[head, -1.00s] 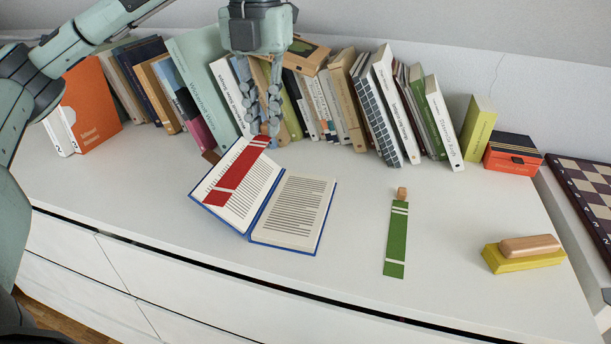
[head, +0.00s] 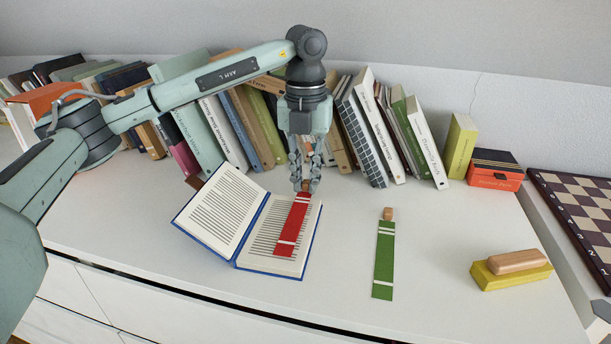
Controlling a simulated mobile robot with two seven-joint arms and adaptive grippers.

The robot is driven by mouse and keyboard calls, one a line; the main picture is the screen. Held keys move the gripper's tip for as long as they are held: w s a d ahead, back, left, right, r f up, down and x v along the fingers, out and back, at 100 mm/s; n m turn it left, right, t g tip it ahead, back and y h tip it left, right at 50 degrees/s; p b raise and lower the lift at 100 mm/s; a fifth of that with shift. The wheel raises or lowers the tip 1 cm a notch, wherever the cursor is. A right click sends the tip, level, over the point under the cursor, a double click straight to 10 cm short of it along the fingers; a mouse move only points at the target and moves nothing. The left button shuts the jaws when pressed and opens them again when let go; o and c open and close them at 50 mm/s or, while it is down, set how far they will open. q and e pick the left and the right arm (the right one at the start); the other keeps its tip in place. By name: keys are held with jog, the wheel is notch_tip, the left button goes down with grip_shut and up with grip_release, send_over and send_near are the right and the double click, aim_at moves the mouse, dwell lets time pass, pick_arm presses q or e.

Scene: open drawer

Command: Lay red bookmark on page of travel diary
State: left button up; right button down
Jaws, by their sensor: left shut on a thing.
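The travel diary (head: 217,208) lies open on the white dresser top, its blue cover edge showing around the pages. Its left page is tilted up and its right page lies flatter. The red bookmark (head: 293,228), with pale stripes near both ends, is over the right page. My left gripper (head: 305,188) is shut on the top end of the red bookmark, at the far edge of the right page. I cannot tell whether the bookmark's lower end touches the page. My right gripper is not in view.
A green bookmark (head: 384,262) with a wooden tab lies right of the diary. A wooden-handled yellow block (head: 512,269) lies farther right. A row of books (head: 365,130) lines the wall behind, with an orange-black box (head: 495,170) and a chessboard (head: 585,205) at right. Front centre is clear.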

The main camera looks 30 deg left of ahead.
pick_arm(q)
jog(key=shift+f, duration=0.15)
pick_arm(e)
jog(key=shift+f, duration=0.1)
pick_arm(q)
jog(key=o, duration=0.7)
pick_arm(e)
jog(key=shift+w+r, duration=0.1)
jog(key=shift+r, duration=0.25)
